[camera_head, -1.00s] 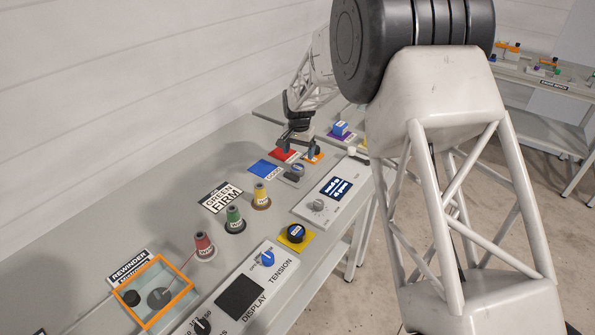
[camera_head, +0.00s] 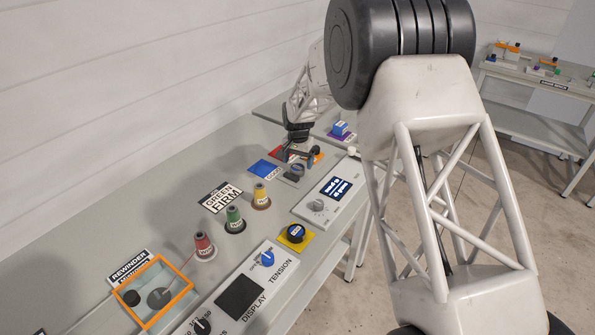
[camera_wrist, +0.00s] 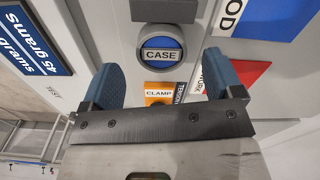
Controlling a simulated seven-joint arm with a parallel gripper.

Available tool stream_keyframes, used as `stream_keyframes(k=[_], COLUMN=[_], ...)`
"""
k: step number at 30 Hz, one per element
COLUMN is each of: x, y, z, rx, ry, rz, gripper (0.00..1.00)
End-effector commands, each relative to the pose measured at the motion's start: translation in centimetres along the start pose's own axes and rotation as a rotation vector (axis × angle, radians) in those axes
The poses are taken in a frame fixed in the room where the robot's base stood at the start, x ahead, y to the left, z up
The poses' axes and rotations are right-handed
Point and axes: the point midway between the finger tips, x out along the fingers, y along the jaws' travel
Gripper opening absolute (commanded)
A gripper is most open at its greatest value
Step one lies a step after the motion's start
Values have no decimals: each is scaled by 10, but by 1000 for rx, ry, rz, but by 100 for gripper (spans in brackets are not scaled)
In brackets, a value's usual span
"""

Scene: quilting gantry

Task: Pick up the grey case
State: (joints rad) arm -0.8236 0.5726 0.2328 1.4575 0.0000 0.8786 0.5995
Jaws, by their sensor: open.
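The grey case (camera_head: 297,170) is a small round piece on a grey pad at the bench's far part in the head view. In the wrist view the case (camera_wrist: 160,53) shows a grey rim, a blue face and a white label reading CASE. My gripper (camera_head: 302,155) is open and empty, just above the case in the head view. In the wrist view its two blue-grey fingers stand apart, one to each side of the case's lower part. Whether they touch it or how high they are cannot be told.
An orange CLAMP tag (camera_wrist: 158,92) and a red pad (camera_wrist: 241,73) lie close by. A blue pad (camera_head: 265,168) is left of the case.

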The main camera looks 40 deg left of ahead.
Motion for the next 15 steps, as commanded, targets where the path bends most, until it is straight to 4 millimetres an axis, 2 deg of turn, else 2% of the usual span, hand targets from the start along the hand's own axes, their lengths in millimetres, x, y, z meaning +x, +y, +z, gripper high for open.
stream_keyframes(k=[7,15], x=[28,36], y=[-2,-2], z=[1,1], rx=[0,0], ry=[-1,0], rz=[1,0], gripper=[86,86])
